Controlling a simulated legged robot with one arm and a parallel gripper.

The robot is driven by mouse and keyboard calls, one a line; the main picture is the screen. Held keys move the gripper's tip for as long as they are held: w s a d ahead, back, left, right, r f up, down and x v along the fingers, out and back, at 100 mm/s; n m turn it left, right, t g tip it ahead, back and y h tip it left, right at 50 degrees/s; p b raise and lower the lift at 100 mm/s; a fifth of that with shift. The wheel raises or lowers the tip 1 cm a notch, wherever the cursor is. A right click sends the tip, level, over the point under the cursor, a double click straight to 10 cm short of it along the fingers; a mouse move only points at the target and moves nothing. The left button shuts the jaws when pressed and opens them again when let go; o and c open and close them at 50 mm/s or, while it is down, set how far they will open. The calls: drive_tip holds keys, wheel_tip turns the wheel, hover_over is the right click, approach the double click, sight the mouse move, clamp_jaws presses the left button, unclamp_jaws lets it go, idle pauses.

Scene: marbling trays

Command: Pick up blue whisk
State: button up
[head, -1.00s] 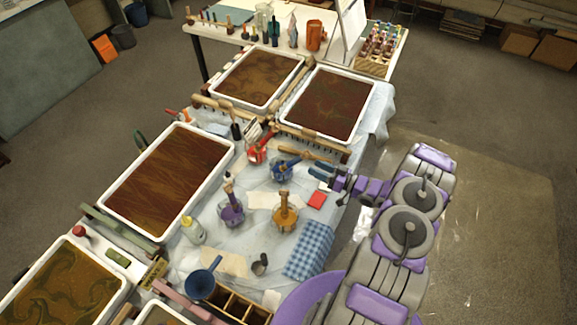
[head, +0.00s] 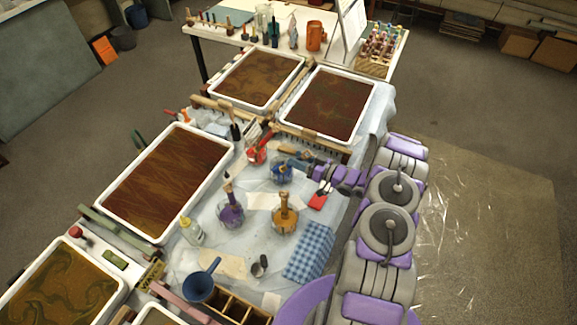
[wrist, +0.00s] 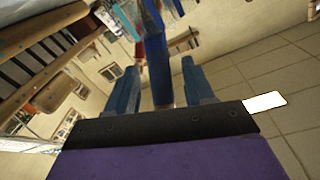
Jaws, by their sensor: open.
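The blue whisk (head: 280,174) stands at a small jar of blue near the right side of the covered table in the head view. In the wrist view its blue handle (wrist: 155,52) runs between my two blue fingers, with a gap visible on each side. My gripper (head: 298,162) reaches in from the right at the whisk in the head view. In the wrist view my gripper (wrist: 159,72) is open around the handle. My fingers partly hide the whisk in the head view.
A red whisk (head: 258,152) is just left of the blue one. A purple whisk (head: 231,210) and an orange whisk (head: 285,216) stand nearer. A wooden comb (head: 312,138) lies behind my gripper.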

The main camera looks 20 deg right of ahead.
drive_tip(key=shift+c, duration=0.2)
clamp_jaws()
drive_tip(key=shift+r, duration=0.15)
